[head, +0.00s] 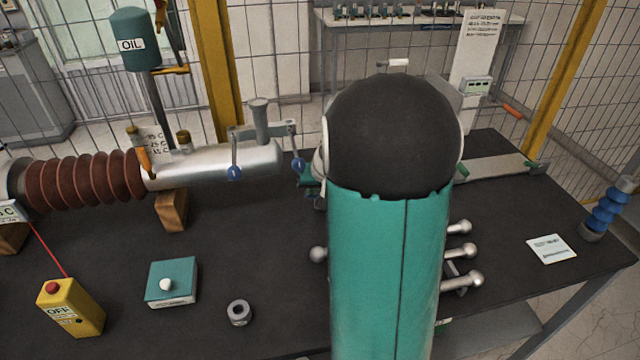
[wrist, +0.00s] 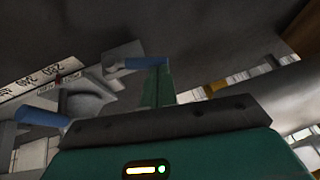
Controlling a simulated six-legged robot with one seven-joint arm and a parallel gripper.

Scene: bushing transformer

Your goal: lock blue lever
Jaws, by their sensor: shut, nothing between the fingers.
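A silver cylinder (head: 215,165) lies at the end of a brown ribbed bushing on the dark table. Two small levers with blue ends hang by its right end: a left blue lever (head: 234,173) and a right blue lever (head: 298,164). In the wrist view, one blue handle (wrist: 142,63) overlaps the tip of my gripper (wrist: 157,82); contact cannot be told. Another blue handle (wrist: 43,116) is at the left. My gripper is shut and empty. In the head view, its teal part (head: 310,180) shows just beside the right blue lever; my arm hides the rest.
A teal box with a white knob (head: 172,283), a metal ring (head: 239,312) and a yellow box with a red button (head: 72,307) stand at the front left. A teal OIL container (head: 135,40) rises behind the bushing. A wire fence stands behind the table.

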